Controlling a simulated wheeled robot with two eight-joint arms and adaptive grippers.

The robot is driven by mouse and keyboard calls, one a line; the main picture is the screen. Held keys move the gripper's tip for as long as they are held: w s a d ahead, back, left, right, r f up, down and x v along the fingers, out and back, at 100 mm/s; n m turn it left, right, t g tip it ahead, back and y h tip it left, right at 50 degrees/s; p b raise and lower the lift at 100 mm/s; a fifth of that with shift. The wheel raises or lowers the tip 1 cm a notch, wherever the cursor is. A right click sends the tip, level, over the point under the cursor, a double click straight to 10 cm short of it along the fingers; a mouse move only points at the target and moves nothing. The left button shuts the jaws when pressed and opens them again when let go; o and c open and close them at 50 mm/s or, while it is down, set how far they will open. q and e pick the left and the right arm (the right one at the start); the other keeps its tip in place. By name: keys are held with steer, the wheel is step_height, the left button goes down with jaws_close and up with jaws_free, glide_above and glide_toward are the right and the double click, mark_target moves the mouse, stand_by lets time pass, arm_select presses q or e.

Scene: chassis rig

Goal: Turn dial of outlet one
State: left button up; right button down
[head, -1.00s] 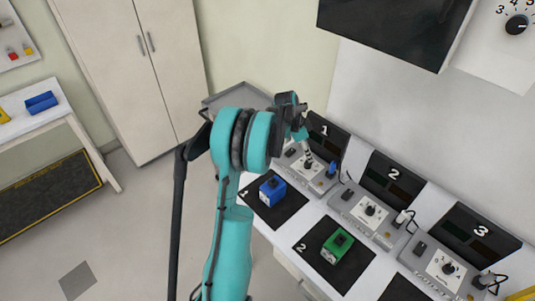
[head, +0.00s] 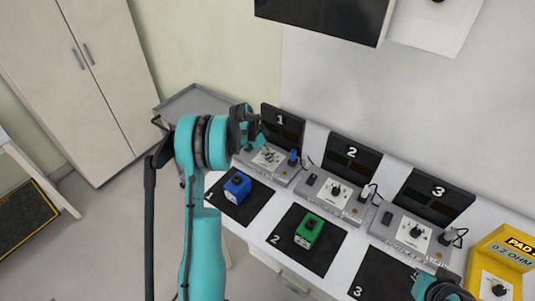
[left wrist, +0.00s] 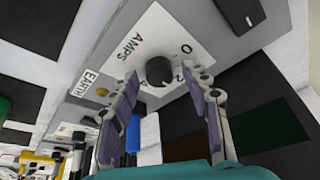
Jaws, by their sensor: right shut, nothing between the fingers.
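Outlet one (head: 270,158) is the grey unit under the black panel marked 1 at the back left of the bench. Its black round dial (left wrist: 159,71) sits on a white AMPS plate in the left wrist view. My left gripper (left wrist: 159,76) is open, with one fingertip on each side of the dial and gaps showing beside it. In the head view my left gripper (head: 262,138) is over outlet one and partly hides it. My right gripper (head: 440,288) is shut and empty at the lower right edge, partly cut off.
Outlet two (head: 337,197) and outlet three (head: 413,235) stand to the right. A blue box (head: 237,187) and a green box (head: 309,230) lie on black mats in front. A yellow box (head: 503,265) is at the right. A grey tray (head: 195,104) is behind my left arm.

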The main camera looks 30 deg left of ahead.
arm_select(q)
jaws_close()
steer(key=shift+n, duration=0.3)
steer(key=n+y+b, duration=0.1)
steer(key=n, duration=0.2)
steer(key=shift+d+n+t, duration=0.15)
steer(key=shift+n+t, duration=0.15)
steer(key=n+y+b, duration=0.1)
steer(key=n, duration=0.2)
steer(key=shift+d+n+y, duration=0.1)
steer(key=shift+n+y, duration=0.2)
steer(key=shift+y, duration=0.1)
steer(key=n, duration=0.2)
steer(key=n+y, duration=0.1)
steer(key=n, duration=0.1)
steer(key=shift+d+y+b, duration=0.1)
steer(key=shift+y+b, duration=0.2)
steer(key=shift+b, duration=0.1)
steer(key=shift+n+g+y, duration=0.4)
steer(key=shift+n+y, duration=0.2)
steer(key=shift+n, duration=1.4)
